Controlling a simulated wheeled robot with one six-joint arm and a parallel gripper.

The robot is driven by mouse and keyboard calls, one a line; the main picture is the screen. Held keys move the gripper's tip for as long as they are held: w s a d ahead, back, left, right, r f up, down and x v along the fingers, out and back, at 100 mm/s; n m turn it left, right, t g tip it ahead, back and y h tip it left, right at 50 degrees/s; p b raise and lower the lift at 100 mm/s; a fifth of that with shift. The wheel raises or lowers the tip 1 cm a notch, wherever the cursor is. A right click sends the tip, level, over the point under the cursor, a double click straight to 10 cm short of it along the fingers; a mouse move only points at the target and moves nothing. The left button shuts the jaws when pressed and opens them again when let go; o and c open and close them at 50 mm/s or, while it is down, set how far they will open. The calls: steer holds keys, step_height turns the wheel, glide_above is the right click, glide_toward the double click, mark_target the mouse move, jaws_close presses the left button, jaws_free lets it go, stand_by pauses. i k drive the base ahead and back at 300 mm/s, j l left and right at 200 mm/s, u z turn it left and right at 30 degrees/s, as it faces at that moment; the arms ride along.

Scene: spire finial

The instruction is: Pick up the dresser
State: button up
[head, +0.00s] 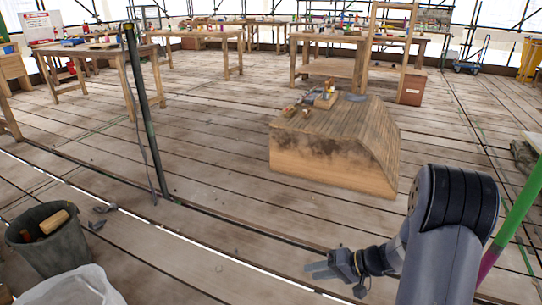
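No piece of furniture that clearly reads as a dresser shows in the head view. A small brown box-like piece (411,88) stands on the floor by the back right table, too small to tell what it is. My gripper (318,270) is low in the lower middle of the view, at the end of my dark grey arm, pointing left. It is over the plank floor and far from that brown piece. I see nothing held in it, but the gap between its fingers is too small to judge.
A wooden block with a sloped side (330,165) stands mid-floor, small items on top. A dark pole (146,110) rises at left. A grey bucket (52,245) and white bag (72,290) sit lower left. Wooden tables (118,60) line the back. Open plank floor lies between.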

mark_target(290, 111)
steer(key=i+u, duration=0.3)
steer(key=i, duration=1.55)
steer(key=i+z, duration=0.1)
steer(key=i, duration=0.55)
steer(key=i+j, duration=0.2)
steer(key=i, duration=0.45)
steer(key=i+j+z, duration=0.15)
steer(key=i, duration=0.45)
steer(key=i+z, duration=0.45)
steer(key=i+j+z, duration=0.15)
steer(key=i+z, duration=0.25)
steer(key=i+j+z, duration=0.3)
steer(key=z, duration=0.15)
steer(key=i, duration=0.1)
